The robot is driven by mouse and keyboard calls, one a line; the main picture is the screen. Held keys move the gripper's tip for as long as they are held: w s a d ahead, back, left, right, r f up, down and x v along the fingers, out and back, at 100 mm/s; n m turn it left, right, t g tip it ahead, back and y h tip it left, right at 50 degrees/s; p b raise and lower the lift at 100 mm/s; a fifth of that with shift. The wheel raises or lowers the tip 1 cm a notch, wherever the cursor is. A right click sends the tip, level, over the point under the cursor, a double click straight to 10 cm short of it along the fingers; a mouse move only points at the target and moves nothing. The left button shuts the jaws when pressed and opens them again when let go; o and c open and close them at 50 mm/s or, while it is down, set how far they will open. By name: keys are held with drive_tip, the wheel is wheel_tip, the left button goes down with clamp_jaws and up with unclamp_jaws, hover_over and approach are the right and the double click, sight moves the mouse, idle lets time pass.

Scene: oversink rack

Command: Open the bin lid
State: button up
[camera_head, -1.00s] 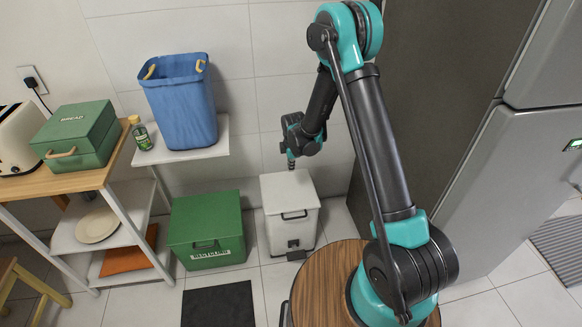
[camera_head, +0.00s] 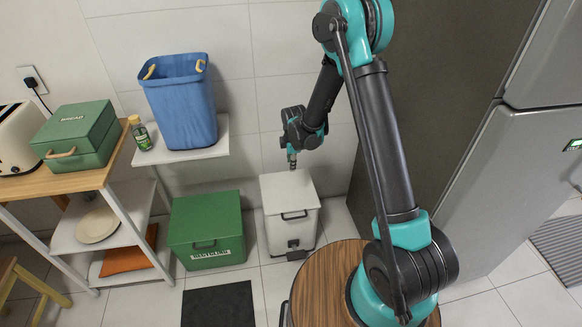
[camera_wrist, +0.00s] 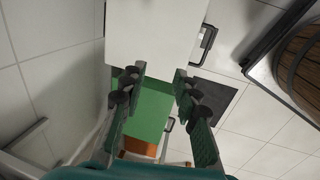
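A white bin (camera_head: 289,222) stands on the floor against the wall, its lid (camera_head: 288,189) shut. It has a dark handle on its front and a dark pedal (camera_head: 296,250) at its base. A green recycling bin (camera_head: 206,228) with a shut lid stands just to its left. My gripper (camera_head: 292,163) hangs above the back edge of the white lid, seemingly apart from it. In the wrist view my gripper (camera_wrist: 158,78) has its fingers spread with nothing between them. The white lid (camera_wrist: 152,32) lies beyond the fingertips and the green bin (camera_wrist: 152,108) shows between the fingers.
A blue basket (camera_head: 182,108) stands on a white shelf (camera_head: 218,141) above the green bin. A round wooden table top (camera_head: 318,285) stands in front on the right. A dark mat (camera_head: 218,305) lies on the floor. A grey fridge (camera_head: 510,150) fills the right side.

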drive_tip(key=v, duration=0.9)
drive_tip(key=shift+f, duration=0.1)
